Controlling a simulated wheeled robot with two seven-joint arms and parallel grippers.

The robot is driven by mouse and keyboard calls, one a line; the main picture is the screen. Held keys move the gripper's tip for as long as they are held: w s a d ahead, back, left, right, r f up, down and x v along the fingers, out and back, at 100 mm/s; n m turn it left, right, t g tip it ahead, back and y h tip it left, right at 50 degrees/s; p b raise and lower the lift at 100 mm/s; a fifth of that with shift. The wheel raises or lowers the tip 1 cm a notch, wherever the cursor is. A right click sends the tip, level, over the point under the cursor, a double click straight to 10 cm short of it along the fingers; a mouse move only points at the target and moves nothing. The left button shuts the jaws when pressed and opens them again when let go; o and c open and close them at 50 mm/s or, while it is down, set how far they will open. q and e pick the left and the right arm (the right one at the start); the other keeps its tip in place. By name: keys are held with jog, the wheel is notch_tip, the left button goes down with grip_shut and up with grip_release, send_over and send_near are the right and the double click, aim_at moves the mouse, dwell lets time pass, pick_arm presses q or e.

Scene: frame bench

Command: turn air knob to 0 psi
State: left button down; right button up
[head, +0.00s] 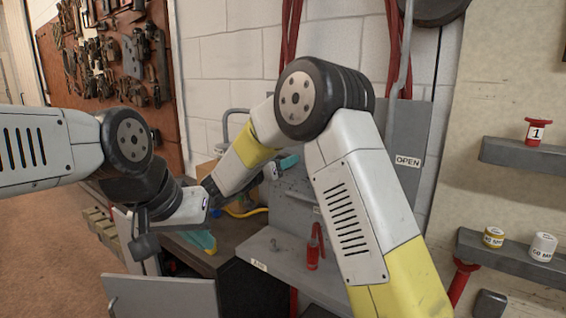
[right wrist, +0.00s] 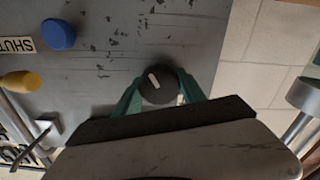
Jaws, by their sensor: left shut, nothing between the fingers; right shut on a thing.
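The black air knob (right wrist: 165,92) with a white pointer mark sits on the grey panel (right wrist: 95,75) in the right wrist view. My right gripper (right wrist: 160,98) has its two teal fingers closed on either side of the knob. The pointer tilts slightly towards the upper left in that view. In the head view my right gripper (head: 284,163) reaches the panel from the left, and its own forearm hides part of it; the knob cannot be made out there.
A blue knob (right wrist: 58,34) and a yellow knob (right wrist: 20,82) stand on the panel near a SHUT label (right wrist: 17,45). A red-handled fitting (head: 314,250) is below the panel. Shelves with small containers (head: 494,237) are at the right. An OPEN label (head: 408,161) is on the panel.

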jog(key=shift+a+n, duration=0.1)
jog(key=shift+n, duration=0.2)
jog(key=n, duration=1.4)
jog(key=shift+f, duration=0.15)
jog(key=n, duration=0.7)
jog(key=shift+f+n, duration=0.1)
jog(key=shift+n, duration=0.2)
jog(key=n, duration=0.4)
jog(key=shift+n, duration=1.8)
jog(key=shift+f, duration=0.1)
